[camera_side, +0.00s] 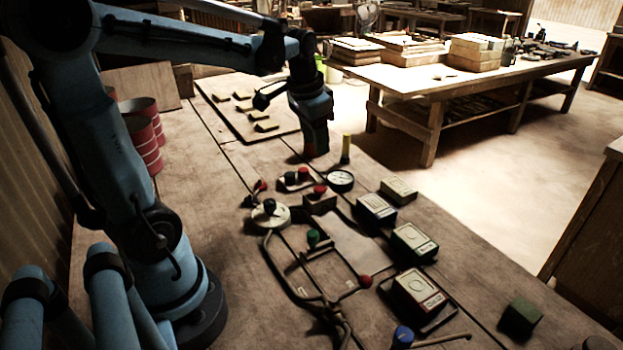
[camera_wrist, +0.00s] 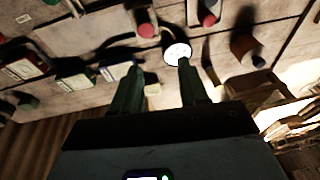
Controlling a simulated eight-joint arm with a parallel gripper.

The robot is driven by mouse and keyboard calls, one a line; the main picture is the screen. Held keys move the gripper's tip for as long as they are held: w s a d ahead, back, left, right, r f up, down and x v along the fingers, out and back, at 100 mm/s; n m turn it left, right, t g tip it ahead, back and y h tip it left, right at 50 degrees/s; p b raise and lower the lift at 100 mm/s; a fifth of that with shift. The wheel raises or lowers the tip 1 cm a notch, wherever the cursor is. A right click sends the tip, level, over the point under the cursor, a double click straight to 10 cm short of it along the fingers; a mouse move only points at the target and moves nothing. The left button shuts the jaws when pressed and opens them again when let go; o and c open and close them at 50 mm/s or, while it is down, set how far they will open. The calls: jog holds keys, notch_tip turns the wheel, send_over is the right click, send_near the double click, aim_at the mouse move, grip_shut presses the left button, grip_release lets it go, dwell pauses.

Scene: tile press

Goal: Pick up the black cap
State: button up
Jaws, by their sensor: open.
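A small black knob-like cap (camera_side: 269,206) sits on a pale round base left of centre in the side view. I cannot pick it out for certain in the wrist view. My gripper (camera_side: 316,150) points down over the far part of the bench, beyond the cap and to its right, and is well apart from it. In the wrist view the two fingers of my gripper (camera_wrist: 160,78) are spread with nothing between them. A white dial gauge (camera_wrist: 178,53) lies just past the fingertips there; it is also in the side view (camera_side: 340,181).
Red-capped parts (camera_side: 303,174), a green cap (camera_side: 313,238) and a blue cap (camera_side: 403,337) stand nearby. A yellow cylinder (camera_side: 346,145) is close to my gripper. Several labelled boxes (camera_side: 415,242) line the right side. A bent-tube frame (camera_side: 300,290) lies in front of the cap.

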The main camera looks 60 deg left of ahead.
jog(key=a+f+g+h, duration=0.1)
jog(key=a+f+g, duration=0.2)
jog(key=a, duration=0.8)
send_over(290, 174)
jog(key=f, duration=0.6)
jog(key=shift+w+f, duration=0.3)
jog(key=shift+w, duration=0.05)
jog(key=shift+s+a+f, duration=0.1)
jog(key=shift+s+f, duration=0.1)
jog(key=shift+f, duration=1.15)
jog(key=shift+s+f, duration=0.15)
jog(key=shift+f, duration=1.2)
jog(key=shift+c, duration=0.2)
jog(key=c, duration=0.7)
jog(key=shift+c, duration=0.2)
jog(key=shift+r, duration=0.15)
